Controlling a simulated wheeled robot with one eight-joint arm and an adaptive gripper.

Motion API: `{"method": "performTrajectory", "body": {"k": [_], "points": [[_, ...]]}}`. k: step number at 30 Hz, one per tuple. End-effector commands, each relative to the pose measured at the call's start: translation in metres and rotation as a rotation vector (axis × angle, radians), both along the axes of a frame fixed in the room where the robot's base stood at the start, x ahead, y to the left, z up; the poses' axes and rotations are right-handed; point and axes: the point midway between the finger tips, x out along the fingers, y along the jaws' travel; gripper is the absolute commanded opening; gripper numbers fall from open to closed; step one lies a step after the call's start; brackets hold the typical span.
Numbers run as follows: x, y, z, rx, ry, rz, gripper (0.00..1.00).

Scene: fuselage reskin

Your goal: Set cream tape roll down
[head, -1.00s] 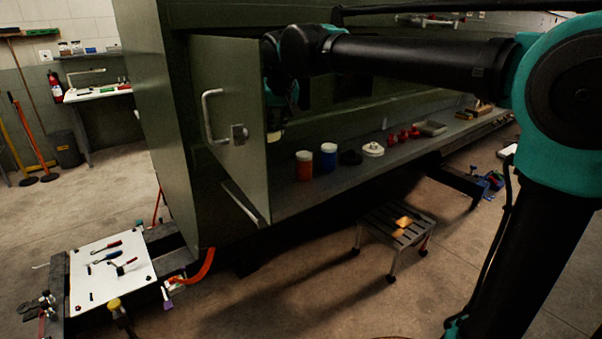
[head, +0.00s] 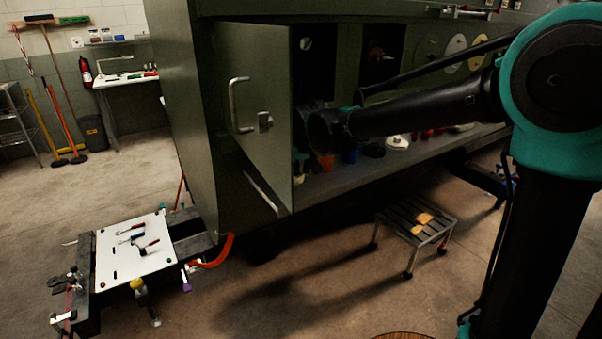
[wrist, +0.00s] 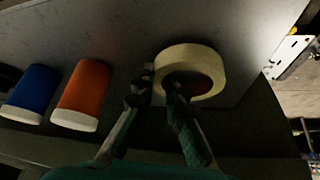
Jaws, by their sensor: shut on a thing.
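The cream tape roll (wrist: 218,72) is in the wrist view, over the grey shelf (wrist: 115,25) near its edge. My gripper (wrist: 158,88) is shut on the roll's wall, with one finger at its hole and the other outside. Whether the roll touches the shelf, I cannot tell. In the head view a small cream patch (head: 299,179), probably the roll, shows beside the open door panel. My gripper is mostly hidden there behind my arm and the panel.
An orange container (wrist: 82,92) and a blue container (wrist: 32,92) stand left of my gripper. A black roll (head: 373,150) and a white item (head: 398,142) sit farther along the shelf. The open green door (head: 255,110) is close to my arm. A step stool (head: 415,222) stands below.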

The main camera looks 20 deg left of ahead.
Motion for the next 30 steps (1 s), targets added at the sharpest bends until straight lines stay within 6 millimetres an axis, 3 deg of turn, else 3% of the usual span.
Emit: {"method": "performTrajectory", "body": {"k": [14,15,19,30], "points": [[0.0001,0.0001,-0.0111,0.0,0.0,0.0,0.0],[0.0,0.0,-0.0106,0.0,0.0,0.0,0.17],[0.0,0.0,-0.0105,0.0,0.0,0.0,0.33],[-0.0007,-0.0004,-0.0065,0.0,0.0,0.0,0.33]]}}
